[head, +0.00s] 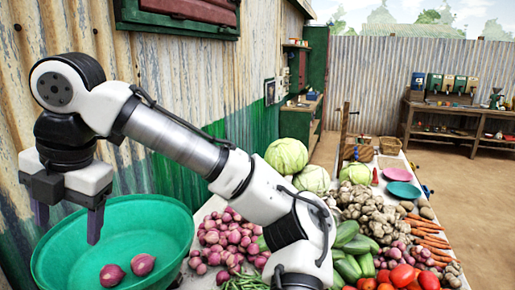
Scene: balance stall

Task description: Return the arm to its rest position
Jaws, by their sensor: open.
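My gripper (68,220) is at the left of the head view, pointing down with its two dark fingers apart. Nothing shows between them. It hangs over the left part of a green basin (165,232). Two red onions (143,265) lie in the basin, to the right of and below the fingers in the picture. My white and grey arm (170,140) reaches from the lower middle up to the left, across the stall. It hides part of the produce behind it.
A pile of red onions (222,240) lies right of the basin. Cabbages (287,156), ginger (370,205), cucumbers (347,233), tomatoes (402,275) and carrots (425,224) crowd the table. A corrugated wall (190,60) stands close behind the arm. Open ground (470,185) lies to the right.

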